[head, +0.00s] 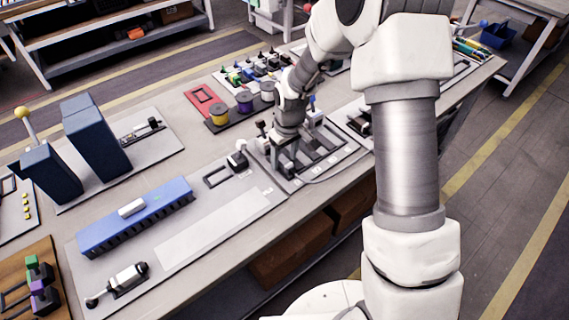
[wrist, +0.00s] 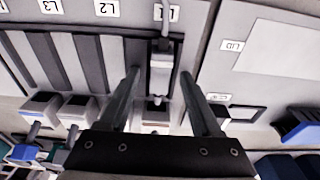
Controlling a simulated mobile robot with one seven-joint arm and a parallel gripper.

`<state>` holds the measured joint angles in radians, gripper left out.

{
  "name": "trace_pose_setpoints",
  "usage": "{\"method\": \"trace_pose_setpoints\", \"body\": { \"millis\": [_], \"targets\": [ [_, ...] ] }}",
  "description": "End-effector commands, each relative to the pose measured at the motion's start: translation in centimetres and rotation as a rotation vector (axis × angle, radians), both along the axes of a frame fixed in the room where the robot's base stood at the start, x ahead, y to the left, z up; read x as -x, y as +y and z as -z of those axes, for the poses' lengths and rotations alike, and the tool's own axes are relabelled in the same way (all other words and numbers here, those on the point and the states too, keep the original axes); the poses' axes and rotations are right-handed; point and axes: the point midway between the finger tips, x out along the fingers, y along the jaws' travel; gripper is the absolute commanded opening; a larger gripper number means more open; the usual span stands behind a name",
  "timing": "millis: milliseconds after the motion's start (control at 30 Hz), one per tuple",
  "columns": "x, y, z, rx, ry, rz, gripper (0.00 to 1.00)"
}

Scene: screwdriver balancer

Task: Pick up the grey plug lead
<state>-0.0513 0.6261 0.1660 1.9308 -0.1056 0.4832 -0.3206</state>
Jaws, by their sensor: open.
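The grey plug lead shows in the wrist view as a small pale grey plug body (wrist: 160,78) with a grey lead running up past the L1 label. It lies in the slot marked L1 of a dark slotted holder (wrist: 80,58). My gripper (wrist: 160,73) is open, with one finger on each side of the plug; I cannot tell whether either touches it. In the head view my gripper (head: 284,165) points down at the left end of the slotted holder (head: 318,160). There my gripper hides most of the plug, and a thin pale lead runs along the holder's front.
Other slots, L2 and L3, lie beside L1. Blue-topped levers (wrist: 32,130) stand close by in the wrist view. In the head view, spools (head: 219,115) stand behind my gripper, and a blue strip (head: 135,215) lies to the left. The bench's front edge is close.

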Motion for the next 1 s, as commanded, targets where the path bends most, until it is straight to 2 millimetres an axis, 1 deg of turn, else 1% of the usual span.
{"method": "trace_pose_setpoints", "body": {
  "millis": [100,133,267,300,367,400,467,500,833,1000],
  "targets": [
    [0.0,0.0,-0.1,-0.001,-0.001,0.0,0.65],
    [0.0,0.0,-0.1,-0.001,-0.001,0.0,0.63],
    [0.0,0.0,-0.1,-0.001,-0.001,0.0,0.4],
    [0.0,0.0,-0.1,-0.001,-0.001,0.0,0.33],
    [0.0,0.0,-0.1,-0.001,-0.001,0.0,0.22],
    [0.0,0.0,-0.1,-0.001,-0.001,0.0,0.15],
    [0.0,0.0,-0.1,-0.001,-0.001,0.0,0.04],
    [0.0,0.0,-0.1,-0.001,-0.001,0.0,0.0],
    [0.0,0.0,-0.2,0.0,-0.001,0.0,0.0],
    [-0.1,0.0,-1.1,0.0,-0.004,-0.001,0.0]
  ]
}}
